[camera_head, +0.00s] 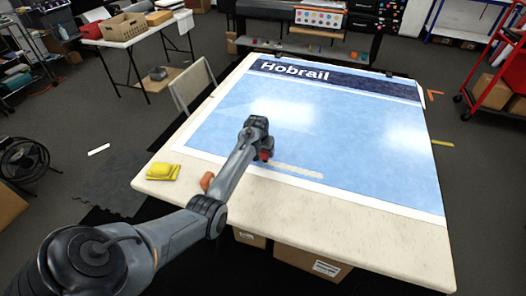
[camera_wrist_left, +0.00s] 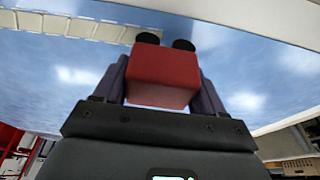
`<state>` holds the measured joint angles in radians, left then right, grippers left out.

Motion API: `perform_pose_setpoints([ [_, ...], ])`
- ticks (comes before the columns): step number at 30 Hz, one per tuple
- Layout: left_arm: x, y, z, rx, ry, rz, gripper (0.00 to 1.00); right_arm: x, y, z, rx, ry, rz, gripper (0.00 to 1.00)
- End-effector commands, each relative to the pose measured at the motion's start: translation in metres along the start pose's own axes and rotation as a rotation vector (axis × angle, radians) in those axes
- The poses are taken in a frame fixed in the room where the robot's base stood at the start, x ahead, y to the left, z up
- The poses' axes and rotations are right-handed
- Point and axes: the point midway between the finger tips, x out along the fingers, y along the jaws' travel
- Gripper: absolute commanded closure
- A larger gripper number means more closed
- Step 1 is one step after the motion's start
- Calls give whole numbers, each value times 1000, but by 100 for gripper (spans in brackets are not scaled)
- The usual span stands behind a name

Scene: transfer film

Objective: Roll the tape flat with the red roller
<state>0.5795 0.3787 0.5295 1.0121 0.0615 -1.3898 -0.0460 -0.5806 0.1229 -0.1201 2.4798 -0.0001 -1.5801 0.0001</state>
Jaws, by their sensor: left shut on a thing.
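My left gripper (camera_head: 264,153) is over the front part of the blue printed film (camera_head: 350,130), near the left end of the tape. It is shut on the red roller (camera_wrist_left: 162,75), a red block with two dark round parts at its far end. Only a small red piece of the roller (camera_head: 265,156) shows in the head view, below the gripper. The tape (camera_head: 297,171) is a pale beige strip along the film's front; it also shows at the upper left of the left wrist view (camera_wrist_left: 70,26). Whether the roller touches the tape I cannot tell. My right gripper is not in view.
The film lies on a large pale table (camera_head: 390,232). A yellow item (camera_head: 163,172) lies at its front left corner, and an orange item (camera_head: 207,181) lies beside my left arm. A printer stands behind the table. The film's right side is clear.

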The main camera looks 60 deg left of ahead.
Motion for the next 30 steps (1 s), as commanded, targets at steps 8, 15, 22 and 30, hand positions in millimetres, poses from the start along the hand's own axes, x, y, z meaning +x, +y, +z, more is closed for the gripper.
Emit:
perform_pose_setpoints([
  [8, 3, 0, 1, 0, 1, 0, 65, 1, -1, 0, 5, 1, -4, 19],
  [15, 8, 0, 2, 0, 1, 0, 65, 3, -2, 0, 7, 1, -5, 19],
  [22, 12, 0, 4, 0, 1, 0, 65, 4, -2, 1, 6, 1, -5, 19],
  [30, 17, 0, 5, 0, 0, 0, 65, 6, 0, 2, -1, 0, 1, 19],
])
